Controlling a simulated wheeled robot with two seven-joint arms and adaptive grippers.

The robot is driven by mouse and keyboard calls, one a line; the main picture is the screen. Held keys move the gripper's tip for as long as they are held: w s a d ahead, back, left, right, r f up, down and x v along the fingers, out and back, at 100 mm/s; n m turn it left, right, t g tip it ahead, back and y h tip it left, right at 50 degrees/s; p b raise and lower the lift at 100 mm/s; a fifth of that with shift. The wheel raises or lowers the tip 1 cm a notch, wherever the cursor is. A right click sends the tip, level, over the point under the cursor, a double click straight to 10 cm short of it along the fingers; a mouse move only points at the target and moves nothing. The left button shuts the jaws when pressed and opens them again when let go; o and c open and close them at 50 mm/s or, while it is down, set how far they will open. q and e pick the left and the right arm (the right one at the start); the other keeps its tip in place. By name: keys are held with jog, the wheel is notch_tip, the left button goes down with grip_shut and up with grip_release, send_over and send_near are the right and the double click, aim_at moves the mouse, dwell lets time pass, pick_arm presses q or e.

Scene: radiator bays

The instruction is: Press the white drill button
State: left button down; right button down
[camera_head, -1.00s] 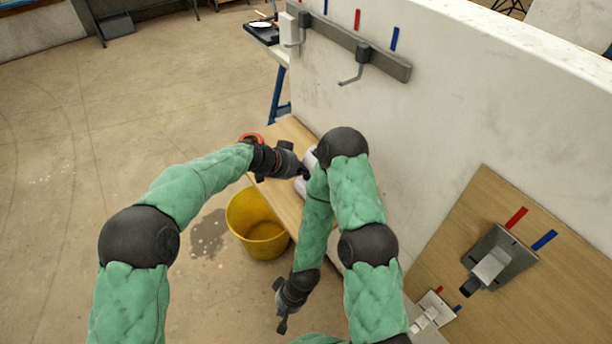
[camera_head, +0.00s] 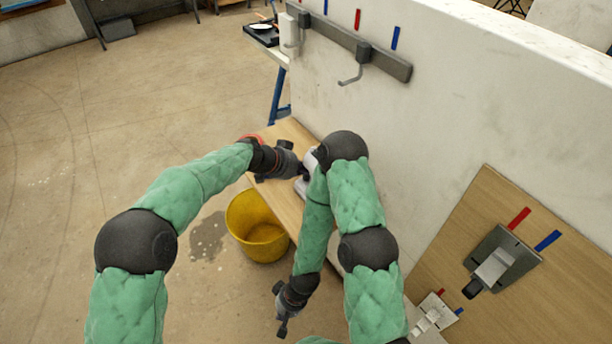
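A white object (camera_head: 310,161), perhaps the drill, is on the wooden bench (camera_head: 288,206) against the wall. My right arm's elbow hides much of it, and I cannot make out a button. My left gripper (camera_head: 298,171) is at the white object's left side, close to it or touching it. Its fingers are dark and partly lost against the object, so its opening is unclear. My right gripper (camera_head: 281,314) hangs low over the floor in front of the bench, away from the white object. Its fingers are too small to read.
A yellow bucket (camera_head: 257,228) stands on the floor left of the bench. A red ring-like thing (camera_head: 249,137) is behind my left wrist. A hook rail (camera_head: 350,42) is on the white wall. A wooden panel (camera_head: 500,215) with grey fixtures stands at right. The left floor is clear.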

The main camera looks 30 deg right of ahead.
aim_at(303, 177)
pick_arm(q)
jog(key=shift+r, duration=0.1)
jog(key=shift+r+p, duration=1.1)
jog(key=shift+r, duration=1.8)
jog(key=shift+f, duration=0.1)
